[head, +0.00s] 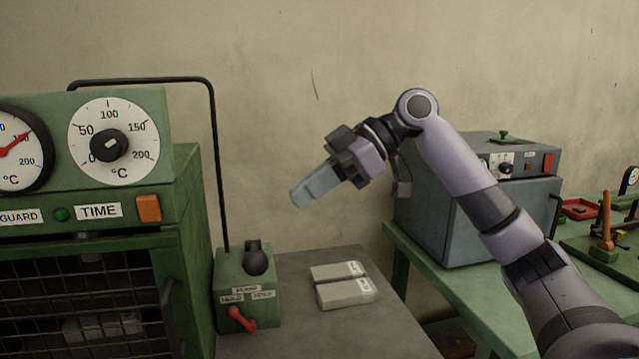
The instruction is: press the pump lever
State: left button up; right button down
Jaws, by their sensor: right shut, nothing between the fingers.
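A small green pump box (232,273) stands on the grey tabletop just right of the large green machine. Its small front labels seem to include PUMP but are hard to read. A red lever (240,318) sticks out low on its front, and a dark knob (256,260) stands on top. I cannot tell which of these two is the pump lever. My right gripper (302,193) is shut and empty, in the air above and to the right of the pump box, pointing down-left and touching nothing. My left gripper is out of view.
Two pale blocks (345,294) lie on the grey tabletop (380,335) right of the pump. The green machine (150,210) with dials and a mesh front fills the left. A black pipe (214,150) rises behind the pump. A grey box (445,220) stands on the green table at right.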

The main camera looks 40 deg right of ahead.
aim_at(251, 252)
jog(key=shift+w+a+f, duration=0.5)
jog(key=shift+a+f, duration=0.2)
jog(key=shift+f, duration=0.45)
jog(key=shift+w+a+f, duration=0.5)
jog(key=shift+a+f, duration=0.25)
jog(key=shift+f, duration=0.45)
jog(key=shift+w+a+f, duration=0.5)
jog(key=shift+a+f, duration=0.2)
jog(key=shift+f, duration=0.45)
